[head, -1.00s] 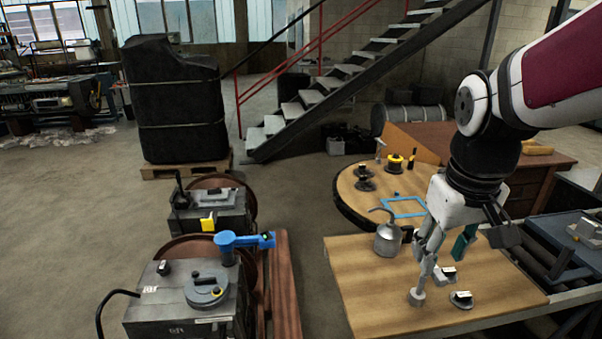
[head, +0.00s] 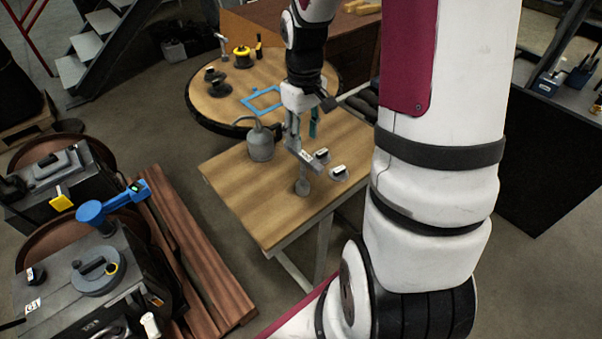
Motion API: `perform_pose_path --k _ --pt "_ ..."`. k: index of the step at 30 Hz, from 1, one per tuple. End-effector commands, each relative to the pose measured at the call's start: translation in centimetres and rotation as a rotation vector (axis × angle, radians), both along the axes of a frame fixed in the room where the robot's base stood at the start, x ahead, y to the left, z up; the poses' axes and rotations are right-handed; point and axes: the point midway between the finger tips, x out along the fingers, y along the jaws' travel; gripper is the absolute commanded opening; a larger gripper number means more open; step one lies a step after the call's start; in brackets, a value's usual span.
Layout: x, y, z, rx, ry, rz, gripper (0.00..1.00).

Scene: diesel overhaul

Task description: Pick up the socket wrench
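My gripper (head: 293,138) points down over the near wooden table. Its grey fingers look close together, but they are too small to show clearly whether they are open or shut. A slim grey tool, which looks like the socket wrench (head: 303,176), stands directly below the fingertips, with its round end (head: 302,188) on or just above the tabletop. A grey bar with a light label crosses its upper part. I cannot tell whether the fingers hold it or only line up with it. A teal piece (head: 313,124) shows beside the fingers.
The wooden table (head: 232,188) also carries a grey oil can (head: 260,143) and two small black-and-white items (head: 338,173) right of the tool. A round table (head: 213,112) with a blue frame (head: 263,99) stands behind. Machines on a pallet (head: 198,270) stand left.

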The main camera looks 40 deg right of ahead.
Motion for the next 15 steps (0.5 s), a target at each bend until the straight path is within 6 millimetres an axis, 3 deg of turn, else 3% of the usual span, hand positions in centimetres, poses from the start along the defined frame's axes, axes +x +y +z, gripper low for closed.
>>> perform_pose_path --k 8,15 --pt "-0.1 0.1 -2.1 0.001 0.002 0.000 0.40" --pt "-0.2 0.3 -5.3 0.002 0.004 0.001 0.40"
